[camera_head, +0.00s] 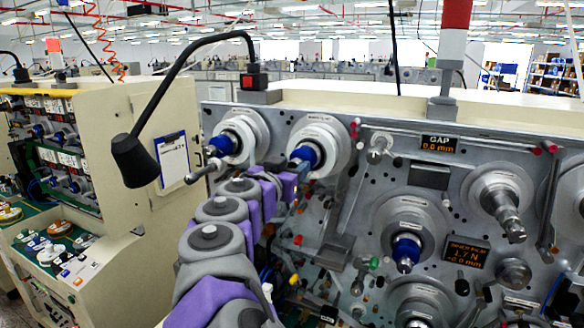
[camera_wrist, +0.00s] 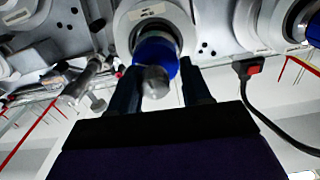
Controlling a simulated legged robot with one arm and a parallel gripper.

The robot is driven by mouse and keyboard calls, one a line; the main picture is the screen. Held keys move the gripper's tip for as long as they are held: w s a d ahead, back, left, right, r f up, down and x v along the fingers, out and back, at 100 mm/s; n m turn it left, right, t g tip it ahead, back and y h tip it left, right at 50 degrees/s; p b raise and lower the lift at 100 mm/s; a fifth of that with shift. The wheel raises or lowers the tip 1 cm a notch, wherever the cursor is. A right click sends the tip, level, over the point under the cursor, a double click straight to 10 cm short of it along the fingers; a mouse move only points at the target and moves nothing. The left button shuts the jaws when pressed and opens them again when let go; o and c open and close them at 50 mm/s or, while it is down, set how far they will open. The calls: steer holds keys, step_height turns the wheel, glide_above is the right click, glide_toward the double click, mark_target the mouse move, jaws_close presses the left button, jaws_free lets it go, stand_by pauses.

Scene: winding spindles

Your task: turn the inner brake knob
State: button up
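A blue spindle hub with a grey rounded tip (camera_wrist: 156,82) sits in a white collar straight ahead of my wrist camera. My gripper (camera_wrist: 160,72) is open, with one dark finger on each side of this hub; I cannot tell whether either finger touches it. In the head view the hub (camera_head: 305,153) is the right one of the upper pair, and my arm reaches up to it from below. No readable label marks any knob as the inner brake knob.
A second blue hub (camera_head: 222,145) sits to the left, with a black lamp (camera_head: 132,160) nearby. To the right are a GAP display (camera_head: 438,143), an INNER FILM display (camera_head: 465,252), a lower blue hub (camera_head: 406,250) and protruding metal shafts (camera_head: 507,210). A clipboard (camera_head: 172,160) hangs left.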

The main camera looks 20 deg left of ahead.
steer(key=shift+d+r, duration=0.1)
steer(key=shift+d, duration=0.2)
steer(key=c, duration=0.8)
steer(key=shift+n, duration=0.4)
steer(key=n+b, duration=0.1)
steer(key=n, duration=0.1)
steer(key=shift+n, duration=0.4)
steer(key=n, duration=0.3)
steer(key=shift+r+n, duration=0.1)
steer(key=shift+n, duration=0.3)
steer(key=n+p, duration=0.2)
steer(key=n, duration=0.3)
steer(key=shift+n+p, duration=0.5)
steer(key=shift+n, duration=0.8)
